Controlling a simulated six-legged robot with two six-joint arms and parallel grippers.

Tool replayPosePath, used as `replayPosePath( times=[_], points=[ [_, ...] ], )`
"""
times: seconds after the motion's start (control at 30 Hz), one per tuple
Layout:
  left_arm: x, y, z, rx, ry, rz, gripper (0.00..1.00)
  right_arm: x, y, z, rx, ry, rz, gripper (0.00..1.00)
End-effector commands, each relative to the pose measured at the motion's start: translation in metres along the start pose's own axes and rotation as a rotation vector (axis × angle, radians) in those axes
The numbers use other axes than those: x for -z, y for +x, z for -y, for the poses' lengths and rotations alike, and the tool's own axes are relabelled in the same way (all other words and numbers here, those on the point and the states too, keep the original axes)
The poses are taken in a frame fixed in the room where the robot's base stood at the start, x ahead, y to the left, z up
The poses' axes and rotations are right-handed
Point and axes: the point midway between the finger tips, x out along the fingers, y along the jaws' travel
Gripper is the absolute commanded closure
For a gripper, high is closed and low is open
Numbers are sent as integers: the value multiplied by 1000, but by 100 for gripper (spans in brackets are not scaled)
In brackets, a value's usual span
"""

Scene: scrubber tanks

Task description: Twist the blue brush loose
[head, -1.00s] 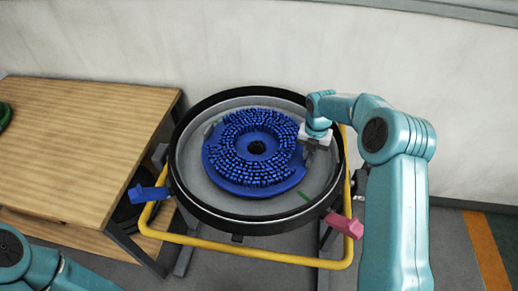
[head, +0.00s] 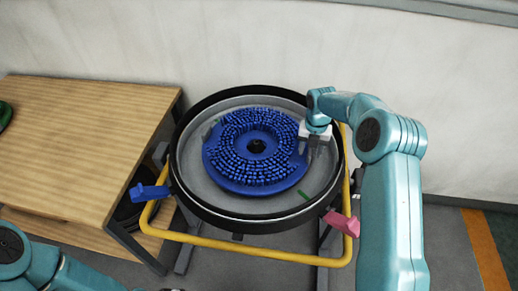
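The blue brush (head: 250,184) is a round disc with rings of short bristles and a dark centre hole. It lies face up inside a round, black-rimmed grey pan (head: 198,189). My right gripper (head: 306,148) points down at the brush's right edge, inside the pan rim. Its fingers are small and partly hidden by its pale body, so I cannot tell whether they grip the edge. My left arm shows only at the bottom left corner, and its gripper is out of view.
A yellow tube frame (head: 230,247) surrounds the pan, with a blue lever (head: 148,192) at left and a pink lever (head: 343,223) at right. A wooden table (head: 80,145) stands to the left, with a green object (head: 4,113) at its edge. The wall is behind.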

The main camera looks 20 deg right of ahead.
Motion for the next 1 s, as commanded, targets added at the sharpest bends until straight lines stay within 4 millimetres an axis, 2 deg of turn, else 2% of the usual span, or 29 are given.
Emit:
replayPosePath(
  times=[0.17, 0.33, 0.8, 1.0],
  points=[
    [0, 1, 0, 0, 0, 0, 34, 2, 2, 1, 5, -2, -6, 51],
    [0, 4, 1, 0, 0, 0, 34, 0, -15, 0, 2, 0, 0, 51],
    [0, 8, 3, 0, 0, 0, 34, 0, -134, -1, -1, 0, 5, 51],
    [0, 6, 2, 0, 0, 0, 34, 0, -159, 0, 0, 1, 1, 51]
  ],
)
